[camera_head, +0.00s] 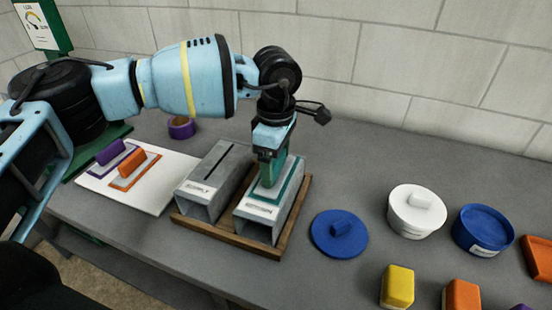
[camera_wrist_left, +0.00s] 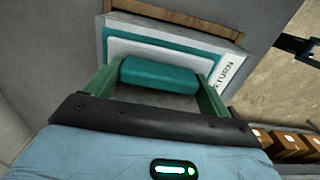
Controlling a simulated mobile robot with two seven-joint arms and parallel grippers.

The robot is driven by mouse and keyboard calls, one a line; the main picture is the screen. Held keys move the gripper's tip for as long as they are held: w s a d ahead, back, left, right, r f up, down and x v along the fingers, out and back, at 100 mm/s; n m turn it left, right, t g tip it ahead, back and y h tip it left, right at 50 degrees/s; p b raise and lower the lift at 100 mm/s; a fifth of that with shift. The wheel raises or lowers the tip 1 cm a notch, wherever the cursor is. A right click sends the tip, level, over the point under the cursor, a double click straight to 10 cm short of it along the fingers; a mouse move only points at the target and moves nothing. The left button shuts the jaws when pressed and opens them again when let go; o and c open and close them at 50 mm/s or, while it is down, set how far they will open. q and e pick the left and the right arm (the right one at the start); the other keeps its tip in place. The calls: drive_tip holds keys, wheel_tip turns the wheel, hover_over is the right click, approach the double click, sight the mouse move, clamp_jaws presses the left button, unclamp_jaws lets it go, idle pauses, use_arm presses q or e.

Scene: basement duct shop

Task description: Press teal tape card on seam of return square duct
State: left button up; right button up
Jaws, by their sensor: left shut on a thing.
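My left gripper (camera_head: 268,180) points down over the right-hand square duct (camera_head: 258,228) and is shut on the handle of the teal tape card (camera_head: 286,190). The card lies on or just above the duct's top, over where a seam would be, so the seam is hidden. The duct's front label seems to read RETURN. In the left wrist view the teal handle (camera_wrist_left: 158,74) sits between the fingers, and a white plate with a teal border (camera_wrist_left: 222,70) shows beyond it. My right gripper is in neither view.
A second grey duct (camera_head: 195,207) with a dark seam stands left in the same wooden tray (camera_head: 222,234). A white board (camera_head: 155,198) holds purple (camera_head: 108,153) and orange (camera_head: 131,171) cards. A blue lid (camera_head: 338,250), white tub (camera_head: 416,225) and blue tub (camera_head: 483,245) stand right.

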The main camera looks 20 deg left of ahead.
use_arm(q)
drive_tip(key=shift+f, duration=0.2)
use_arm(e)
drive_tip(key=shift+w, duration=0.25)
use_arm(q)
drive_tip(key=shift+r+p, duration=0.75)
drive_tip(key=shift+r, duration=1.85)
drive_tip(key=shift+r+p, duration=0.7)
drive_tip(key=shift+r, duration=0.85)
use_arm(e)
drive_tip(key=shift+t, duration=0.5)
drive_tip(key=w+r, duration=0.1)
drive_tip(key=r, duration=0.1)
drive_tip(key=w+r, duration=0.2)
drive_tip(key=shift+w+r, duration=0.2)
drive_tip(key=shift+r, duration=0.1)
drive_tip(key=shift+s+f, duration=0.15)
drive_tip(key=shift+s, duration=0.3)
